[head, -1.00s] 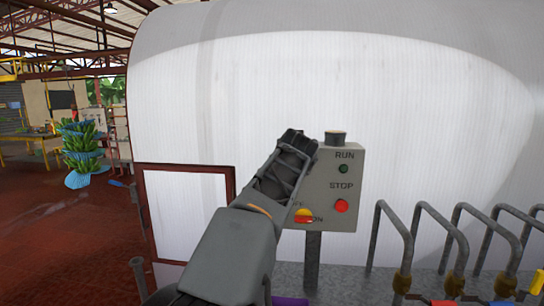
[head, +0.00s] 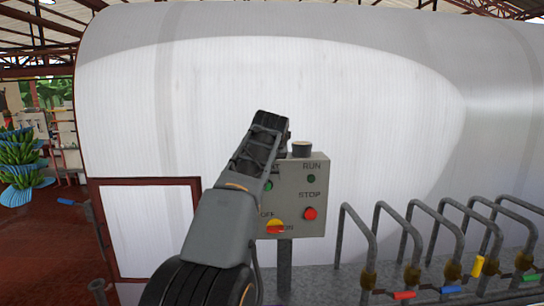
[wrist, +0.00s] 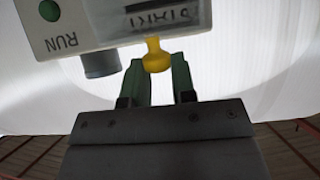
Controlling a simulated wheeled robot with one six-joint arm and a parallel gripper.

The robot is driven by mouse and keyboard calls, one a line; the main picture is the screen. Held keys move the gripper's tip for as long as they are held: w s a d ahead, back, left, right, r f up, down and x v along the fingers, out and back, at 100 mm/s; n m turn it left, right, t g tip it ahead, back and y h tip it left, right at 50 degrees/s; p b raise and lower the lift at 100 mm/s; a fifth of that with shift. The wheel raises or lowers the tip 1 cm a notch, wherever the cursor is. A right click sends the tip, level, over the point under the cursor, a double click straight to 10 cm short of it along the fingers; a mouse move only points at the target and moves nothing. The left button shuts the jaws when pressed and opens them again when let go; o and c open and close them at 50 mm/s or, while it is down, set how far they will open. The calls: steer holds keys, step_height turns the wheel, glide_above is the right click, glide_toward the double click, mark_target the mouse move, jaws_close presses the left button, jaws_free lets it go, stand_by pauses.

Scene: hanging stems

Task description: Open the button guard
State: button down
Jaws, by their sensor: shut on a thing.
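The grey control box (head: 298,222) stands on a post in front of the white tank. In the wrist view the box (wrist: 100,28) appears upside down. A yellow knob (wrist: 155,45) sits at the box's edge by the START lettering, which looks doubled. My gripper (wrist: 158,64) has its green fingers on either side of the knob and is shut on it.
The box has a green RUN button (head: 311,179), a red STOP button (head: 310,214), and a red-yellow OFF/ON switch (head: 275,227). A grey cylinder (head: 302,149) stands on its top. Bent metal pipes (head: 358,240) with coloured valve handles stand at right.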

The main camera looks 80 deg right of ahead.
steer(key=shift+f, duration=0.25)
steer(key=c, duration=1)
jaws_free()
steer(key=shift+r, duration=0.15)
steer(key=shift+o, duration=0.2)
steer(key=b+v, duration=0.2)
steer(key=v, duration=1.2)
steer(key=shift+w, duration=0.1)
